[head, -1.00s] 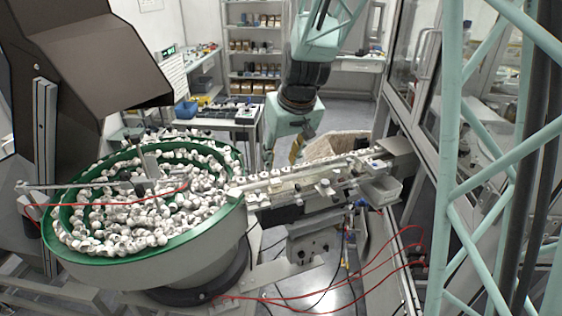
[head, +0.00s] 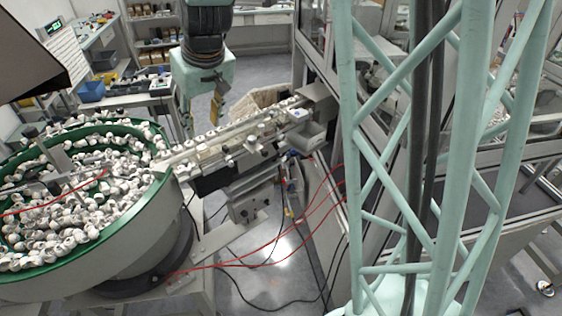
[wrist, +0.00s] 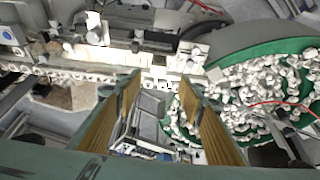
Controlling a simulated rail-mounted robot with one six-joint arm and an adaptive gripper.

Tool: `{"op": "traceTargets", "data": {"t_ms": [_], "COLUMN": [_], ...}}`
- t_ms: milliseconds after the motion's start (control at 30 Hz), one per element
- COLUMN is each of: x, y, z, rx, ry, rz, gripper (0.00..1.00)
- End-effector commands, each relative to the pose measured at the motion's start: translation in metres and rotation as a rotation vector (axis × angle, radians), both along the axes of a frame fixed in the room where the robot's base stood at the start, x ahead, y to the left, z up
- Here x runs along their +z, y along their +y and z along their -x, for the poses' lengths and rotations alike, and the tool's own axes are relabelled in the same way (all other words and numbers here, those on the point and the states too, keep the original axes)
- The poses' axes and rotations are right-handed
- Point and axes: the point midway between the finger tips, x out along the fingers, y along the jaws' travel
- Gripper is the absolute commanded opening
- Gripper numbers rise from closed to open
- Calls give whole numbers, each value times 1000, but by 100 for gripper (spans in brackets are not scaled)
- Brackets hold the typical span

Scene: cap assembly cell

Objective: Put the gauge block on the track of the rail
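The rail (head: 235,132) is a pale straight track running from the bowl up to the right, with a row of small white parts along it. It also crosses the upper part of the wrist view (wrist: 90,70). My gripper (head: 216,108) is on the far side of the rail, with its yellow-brown fingers pointing down. In the wrist view the two fingers (wrist: 160,80) stand well apart, with the rail beyond their tips and no clear object held between them. I cannot pick out the gauge block with certainty among the small pale pieces.
A green-rimmed feeder bowl (head: 150,195) full of white caps stands at the left end of the rail. A grey box (head: 318,98) is at its right end. A cardboard box (head: 255,100) is behind the rail. Red cables (head: 255,252) loop below it.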

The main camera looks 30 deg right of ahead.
Motion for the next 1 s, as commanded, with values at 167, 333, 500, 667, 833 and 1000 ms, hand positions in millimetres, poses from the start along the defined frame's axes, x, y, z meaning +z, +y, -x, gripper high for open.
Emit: {"op": "traceTargets", "data": {"t_ms": [167, 333, 500, 667, 833, 1000], "x": [23, 45, 66, 85, 100, 115], "y": [2, 5, 7, 8, 9, 7], "z": [25, 54, 84, 114, 147, 179], "rx": [-1, -5, -8, -12, -19, -29], "ry": [-1, 4, 7, 7, 12, 15], "rz": [-3, -6, -8, -10, -11, -10], "gripper": [36, 36, 36, 36, 36, 36]}}
